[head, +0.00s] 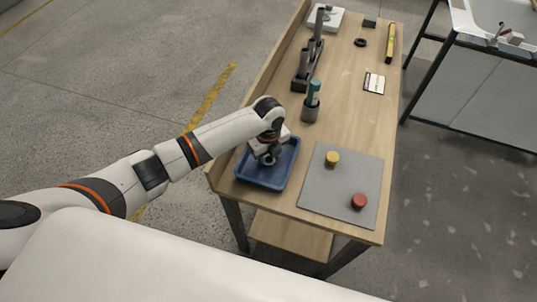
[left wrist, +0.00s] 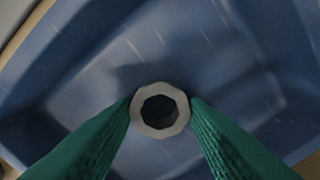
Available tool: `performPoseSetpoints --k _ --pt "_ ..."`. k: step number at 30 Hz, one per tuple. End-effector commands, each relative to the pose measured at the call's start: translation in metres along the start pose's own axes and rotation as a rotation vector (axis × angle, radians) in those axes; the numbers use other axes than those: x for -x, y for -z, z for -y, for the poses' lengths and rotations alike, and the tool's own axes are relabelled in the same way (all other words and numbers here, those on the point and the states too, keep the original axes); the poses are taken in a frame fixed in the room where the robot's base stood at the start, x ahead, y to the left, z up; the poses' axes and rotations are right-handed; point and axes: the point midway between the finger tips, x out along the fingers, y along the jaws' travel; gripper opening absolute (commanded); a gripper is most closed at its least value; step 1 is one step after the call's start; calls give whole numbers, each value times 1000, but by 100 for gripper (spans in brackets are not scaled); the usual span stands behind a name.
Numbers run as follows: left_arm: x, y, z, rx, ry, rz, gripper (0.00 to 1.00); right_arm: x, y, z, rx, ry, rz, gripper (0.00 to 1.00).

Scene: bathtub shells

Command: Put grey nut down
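The grey nut (left wrist: 160,109) is a light grey ring with a dark hole, between the two green fingertips of my left gripper (left wrist: 160,112) in the left wrist view. Both fingertips touch its sides. In the head view my left gripper (head: 268,160) is over the blue tray (head: 243,177), and the grey nut shows small and partly hidden below it. The blue tray fills the left wrist view (left wrist: 225,60) behind the nut. I cannot tell whether the nut touches the tray floor. My right gripper is not in view.
A grey mat (head: 335,195) right of the tray holds a yellow piece (head: 332,158) and a red piece (head: 359,201). A dark cup with a teal-handled tool (head: 312,100) stands behind the tray. A dark rack (head: 307,68) is farther back. The wooden table's (head: 345,115) middle is clear.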

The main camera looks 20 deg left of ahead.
Motion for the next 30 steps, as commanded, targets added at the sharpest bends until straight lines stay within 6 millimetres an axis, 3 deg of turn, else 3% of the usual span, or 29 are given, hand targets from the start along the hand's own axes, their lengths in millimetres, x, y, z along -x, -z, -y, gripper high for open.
performPoseSetpoints --k 1,3,14,30 --pt "0 0 0 0 0 0 49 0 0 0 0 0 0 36" --pt "0 0 0 0 0 0 58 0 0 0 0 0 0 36" --pt "6 0 0 -1 -2 0 58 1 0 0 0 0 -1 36" --pt "106 0 -1 -1 -3 0 58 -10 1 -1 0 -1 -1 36"
